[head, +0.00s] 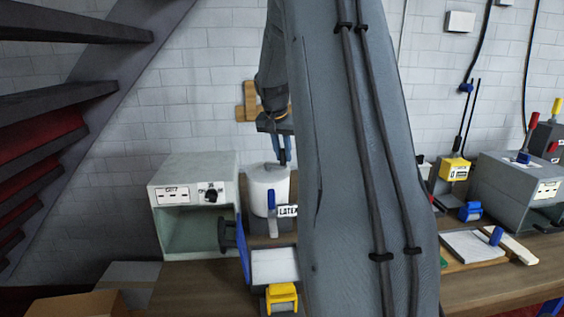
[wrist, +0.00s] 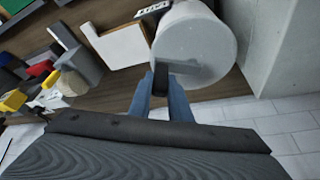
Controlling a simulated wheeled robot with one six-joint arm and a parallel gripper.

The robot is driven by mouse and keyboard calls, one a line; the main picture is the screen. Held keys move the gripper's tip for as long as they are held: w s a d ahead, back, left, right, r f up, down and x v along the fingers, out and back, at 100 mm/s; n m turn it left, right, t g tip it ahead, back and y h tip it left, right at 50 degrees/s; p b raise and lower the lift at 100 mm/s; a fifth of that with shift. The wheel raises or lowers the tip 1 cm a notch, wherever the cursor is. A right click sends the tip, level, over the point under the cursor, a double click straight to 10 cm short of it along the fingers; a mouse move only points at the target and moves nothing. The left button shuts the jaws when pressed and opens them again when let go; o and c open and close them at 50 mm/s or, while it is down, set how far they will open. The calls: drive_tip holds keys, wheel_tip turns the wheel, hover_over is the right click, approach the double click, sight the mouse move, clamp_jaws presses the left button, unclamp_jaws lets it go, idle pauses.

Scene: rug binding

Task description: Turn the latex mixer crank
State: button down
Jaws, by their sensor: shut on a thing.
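The latex mixer is a white cylinder (head: 268,187) with a partly hidden "LATEX" label, standing on the bench left of my arm. In the wrist view its round top (wrist: 195,45) fills the upper middle. A grey crank arm (wrist: 188,68) lies across that top and ends in a dark upright handle (wrist: 160,78). My gripper (wrist: 168,90) has its blue fingers on either side of this handle and is shut on it. In the head view my gripper (head: 283,150) is above the mixer, and my arm hides the mixer's right side.
A grey open-fronted box (head: 195,165) with a dial stands just left of the mixer. A blue-handled tool (head: 271,203) and a yellow clip-like object (head: 281,296) are in front. Grey machines (head: 500,185) and a white board (head: 470,246) are at the right. A brick wall is behind.

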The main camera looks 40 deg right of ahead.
drive_tip(key=m+b, duration=0.1)
drive_tip(key=a+m+b, duration=0.1)
drive_tip(key=m+g+b, duration=0.1)
drive_tip(key=b, duration=0.1)
drive_tip(key=shift+s+a+f+m, duration=0.15)
drive_tip(key=shift+s+a+m, duration=0.1)
drive_tip(key=shift+a+m, duration=0.05)
drive_tip(key=shift+s+a+m+g+h+b, duration=0.15)
drive_tip(key=shift+a+m+g+b, duration=0.2)
drive_tip(key=shift+m+b, duration=0.35)
drive_tip(key=shift+s+a+m+g+h+b, duration=0.15)
drive_tip(key=shift+a+m+g+b, duration=0.3)
drive_tip(key=shift+m, duration=0.35)
drive_tip(key=shift+w, duration=0.1)
drive_tip(key=c, duration=1.6)
unclamp_jaws()
drive_tip(key=shift+c, duration=0.2)
drive_tip(key=shift+r, duration=0.25)
drive_tip(key=b+v, duration=0.2)
drive_tip(key=v, duration=0.5)
drive_tip(key=shift+r, duration=0.35)
